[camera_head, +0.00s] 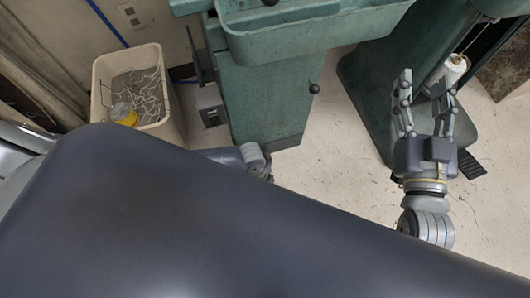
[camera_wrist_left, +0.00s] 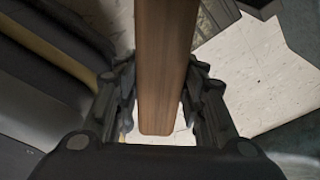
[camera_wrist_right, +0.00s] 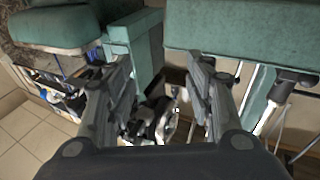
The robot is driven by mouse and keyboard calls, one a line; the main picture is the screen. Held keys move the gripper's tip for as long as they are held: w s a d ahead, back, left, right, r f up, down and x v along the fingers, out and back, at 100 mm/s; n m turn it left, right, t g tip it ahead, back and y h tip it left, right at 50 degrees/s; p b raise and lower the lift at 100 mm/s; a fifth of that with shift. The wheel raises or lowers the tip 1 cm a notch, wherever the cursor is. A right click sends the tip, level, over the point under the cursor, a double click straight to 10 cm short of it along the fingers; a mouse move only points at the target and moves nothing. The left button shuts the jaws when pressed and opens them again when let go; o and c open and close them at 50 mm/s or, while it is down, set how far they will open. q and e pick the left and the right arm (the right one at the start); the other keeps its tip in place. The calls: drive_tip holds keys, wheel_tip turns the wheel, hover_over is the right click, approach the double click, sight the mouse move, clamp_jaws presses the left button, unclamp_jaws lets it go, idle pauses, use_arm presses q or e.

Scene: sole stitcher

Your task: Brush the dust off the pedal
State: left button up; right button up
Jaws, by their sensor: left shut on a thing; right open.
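A dark, ridged pedal (camera_head: 472,163) sticks out low at the base of the green machine at the right, just beside my right gripper in the head view. Any dust on it is too small to tell. My left gripper (camera_wrist_left: 158,100) is shut on a brown wooden handle (camera_wrist_left: 165,65), likely the brush's. Its bristles are out of view. In the head view my left gripper is hidden by my own body. My right gripper (camera_head: 425,95) is open and empty, in front of the green machine base. It also shows open in the right wrist view (camera_wrist_right: 172,90).
A beige bin (camera_head: 172,120) with white scraps and a yellow item stands at the left. A green machine with a tray (camera_head: 315,35) stands in the middle. The green machine base (camera_head: 365,75) is at the right. Pale floor (camera_head: 325,155) between the machines is clear.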

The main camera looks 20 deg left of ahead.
use_arm(q)
drive_tip(key=shift+r+p, duration=0.7)
drive_tip(key=shift+p, duration=0.05)
drive_tip(key=shift+r+p, duration=0.25)
drive_tip(key=shift+p, duration=0.05)
drive_tip(key=shift+r, duration=0.2)
use_arm(e)
drive_tip(key=s+d+f+g+h, duration=0.2)
drive_tip(key=f+g, duration=0.5)
drive_tip(key=f, duration=0.5)
drive_tip(key=shift+s+d, duration=0.35)
drive_tip(key=shift+s, duration=0.2)
use_arm(q)
drive_tip(key=shift+w, duration=0.1)
use_arm(e)
drive_tip(key=shift+a+f, duration=0.1)
